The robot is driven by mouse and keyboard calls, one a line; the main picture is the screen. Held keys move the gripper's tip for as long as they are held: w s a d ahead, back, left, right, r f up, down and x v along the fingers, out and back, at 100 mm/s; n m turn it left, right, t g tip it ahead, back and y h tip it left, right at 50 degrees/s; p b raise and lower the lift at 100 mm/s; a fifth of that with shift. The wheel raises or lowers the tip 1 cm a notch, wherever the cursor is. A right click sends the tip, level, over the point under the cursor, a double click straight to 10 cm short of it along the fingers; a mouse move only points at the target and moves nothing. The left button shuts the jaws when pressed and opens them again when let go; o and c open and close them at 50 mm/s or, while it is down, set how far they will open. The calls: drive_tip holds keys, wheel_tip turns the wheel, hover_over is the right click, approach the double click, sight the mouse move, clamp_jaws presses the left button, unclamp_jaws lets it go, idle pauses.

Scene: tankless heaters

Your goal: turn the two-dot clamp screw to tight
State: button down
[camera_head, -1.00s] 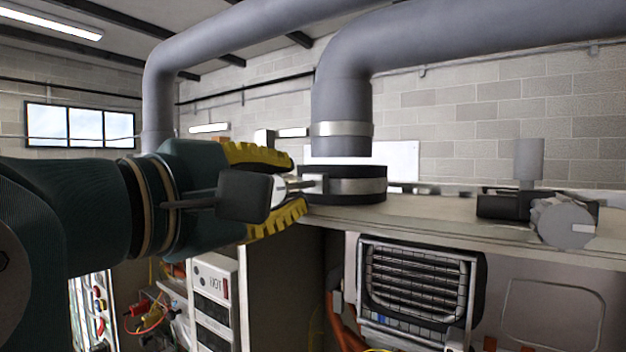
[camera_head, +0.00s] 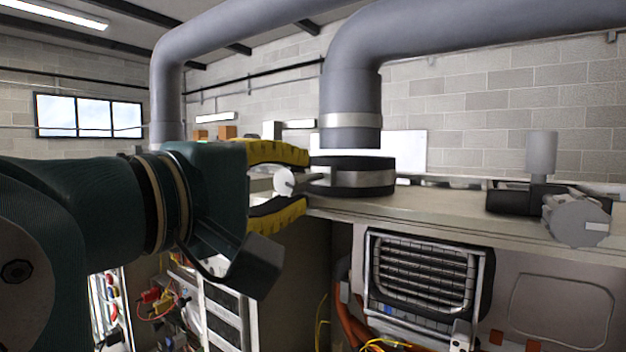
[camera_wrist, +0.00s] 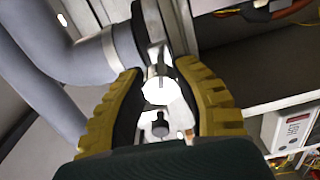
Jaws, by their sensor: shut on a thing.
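A clamp, a black collar (camera_head: 335,162) with a silver band (camera_head: 368,180), sits on the heater's top below the grey pipe. A clamp screw with a pale round head (camera_head: 284,181) sticks out from its left side. My gripper (camera_head: 303,180) has yellow ridged fingers above and below the head and is shut on the screw. In the wrist view the pale head (camera_wrist: 159,91) lies between the two fingers, in line with the clamp's side. I cannot make out two dots on it, and part of the screw is hidden by the fingers.
The vertical pipe (camera_head: 350,105) rises just above the clamp and bends right. A black fitting with a grey round knob (camera_head: 578,220) stands on the heater's top (camera_head: 450,215) at the right. A vent grille (camera_head: 425,272) is below. Cables and a white cabinet are at lower left.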

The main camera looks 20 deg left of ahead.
drive_tip(key=shift+w+f, duration=0.1)
drive_tip(key=c, duration=0.7)
unclamp_jaws()
drive_tip(key=shift+c, duration=0.2)
drive_tip(key=v, duration=1.2)
